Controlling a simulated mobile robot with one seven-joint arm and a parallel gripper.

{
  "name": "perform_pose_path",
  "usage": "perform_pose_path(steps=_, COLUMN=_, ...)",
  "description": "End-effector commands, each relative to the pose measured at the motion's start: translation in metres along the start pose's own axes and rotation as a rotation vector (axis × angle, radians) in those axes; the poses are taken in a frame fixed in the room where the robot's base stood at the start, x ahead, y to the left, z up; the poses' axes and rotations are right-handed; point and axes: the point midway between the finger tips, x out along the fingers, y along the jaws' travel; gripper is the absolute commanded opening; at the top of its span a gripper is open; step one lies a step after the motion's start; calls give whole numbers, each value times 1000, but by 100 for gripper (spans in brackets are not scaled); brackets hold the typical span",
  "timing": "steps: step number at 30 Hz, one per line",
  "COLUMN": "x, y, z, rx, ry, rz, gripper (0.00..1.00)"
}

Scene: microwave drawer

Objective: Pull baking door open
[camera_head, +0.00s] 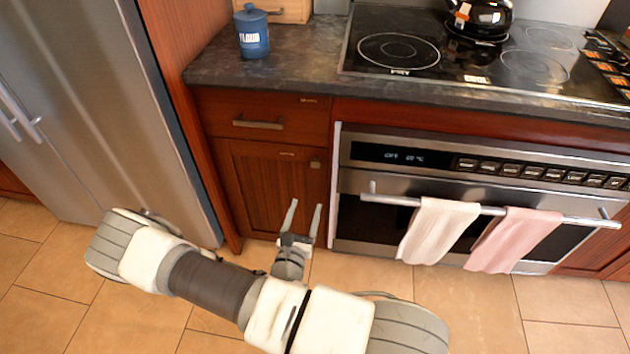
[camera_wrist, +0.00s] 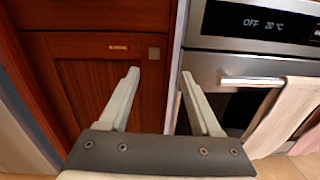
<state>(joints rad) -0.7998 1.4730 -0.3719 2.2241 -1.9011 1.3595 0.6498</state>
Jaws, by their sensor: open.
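The oven's baking door (camera_head: 382,222) is shut, a steel-framed dark front below the control panel. Its steel handle bar (camera_head: 492,208) runs across the top and carries two towels. The handle's left end also shows in the wrist view (camera_wrist: 236,81), to the right of my fingers. My gripper (camera_head: 304,204) is open and empty, with its fingers pointing toward the cabinet beside the oven. In the wrist view my gripper (camera_wrist: 158,75) straddles the seam between the wooden cabinet and the oven. It appears apart from the handle.
A white towel (camera_head: 437,231) and a pink towel (camera_head: 513,239) hang over the handle. A wooden cabinet door (camera_head: 265,187) with a small knob and a drawer (camera_head: 262,122) stand left of the oven. A steel fridge (camera_head: 95,100) is at the left. Tiled floor in front is clear.

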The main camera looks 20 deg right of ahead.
Motion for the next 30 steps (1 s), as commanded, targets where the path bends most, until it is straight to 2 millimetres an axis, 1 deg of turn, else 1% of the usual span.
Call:
perform_pose_path(steps=1, x=-1, y=1, z=-10, rx=-18, ry=6, rz=25, gripper=65)
perform_pose_path(steps=3, x=-2, y=1, z=-16, rx=-30, ry=11, rz=45, gripper=65)
perform_pose_path(steps=7, x=4, y=3, z=-19, rx=-34, ry=14, rz=56, gripper=65)
perform_pose_path(steps=10, x=17, y=4, z=-19, rx=-33, ry=14, rz=54, gripper=65)
perform_pose_path(steps=14, x=43, y=4, z=-20, rx=-33, ry=12, rz=52, gripper=65)
perform_pose_path(steps=24, x=117, y=8, z=-21, rx=-33, ry=11, rz=52, gripper=65)
perform_pose_path(steps=30, x=152, y=10, z=-22, rx=-33, ry=12, rz=52, gripper=65)
